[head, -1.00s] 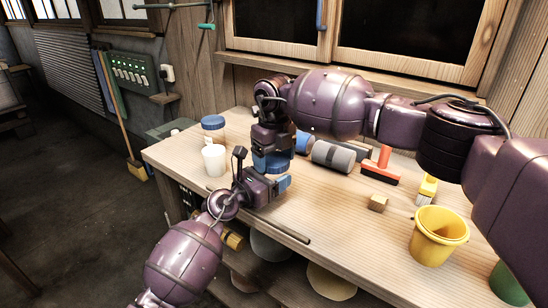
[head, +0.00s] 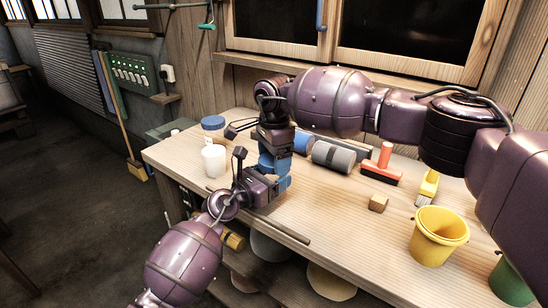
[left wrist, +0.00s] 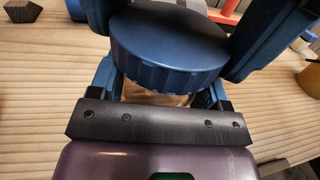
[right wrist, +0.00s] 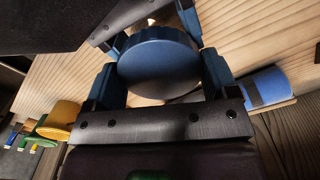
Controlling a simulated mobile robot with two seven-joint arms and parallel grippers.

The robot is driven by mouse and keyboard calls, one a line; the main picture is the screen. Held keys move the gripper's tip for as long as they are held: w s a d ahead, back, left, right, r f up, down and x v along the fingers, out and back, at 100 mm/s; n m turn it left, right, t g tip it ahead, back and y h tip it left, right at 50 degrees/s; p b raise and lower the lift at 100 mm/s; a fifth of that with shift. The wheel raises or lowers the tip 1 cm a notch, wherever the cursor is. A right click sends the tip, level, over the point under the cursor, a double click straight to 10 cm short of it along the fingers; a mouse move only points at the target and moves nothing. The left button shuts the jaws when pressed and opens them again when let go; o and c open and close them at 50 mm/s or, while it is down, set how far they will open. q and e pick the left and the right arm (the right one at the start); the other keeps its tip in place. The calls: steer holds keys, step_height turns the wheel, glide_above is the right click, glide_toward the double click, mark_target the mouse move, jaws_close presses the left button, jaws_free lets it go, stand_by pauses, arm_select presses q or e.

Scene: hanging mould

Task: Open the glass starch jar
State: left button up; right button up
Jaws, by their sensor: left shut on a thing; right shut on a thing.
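The starch jar has a round blue lid (left wrist: 168,45), also seen in the right wrist view (right wrist: 158,65). A little of its pale body (left wrist: 155,98) shows below the lid; the rest is hidden by my grippers. My right gripper (head: 274,160) points down from above and is shut on the lid, one finger on either side. My left gripper (head: 282,183) comes in low from the front and is shut on the jar's body. The jar is upright near the table's front edge. I cannot tell whether the lid has come loose.
A white cup (head: 214,162) and another blue-lidded container (head: 213,124) stand left of my grippers. A grey roller (head: 333,156), red-handled tool (head: 381,168), wooden block (head: 378,203), brush (head: 427,187) and yellow bucket (head: 437,236) are to the right. A thin rod (head: 283,227) lies along the front edge.

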steer(key=shift+n, duration=0.5)
steer(key=shift+r, duration=0.2)
steer(key=shift+r, duration=0.35)
steer(key=shift+r, duration=0.6)
steer(key=shift+r, duration=2)
arm_select(q)
steer(key=o, duration=1.8)
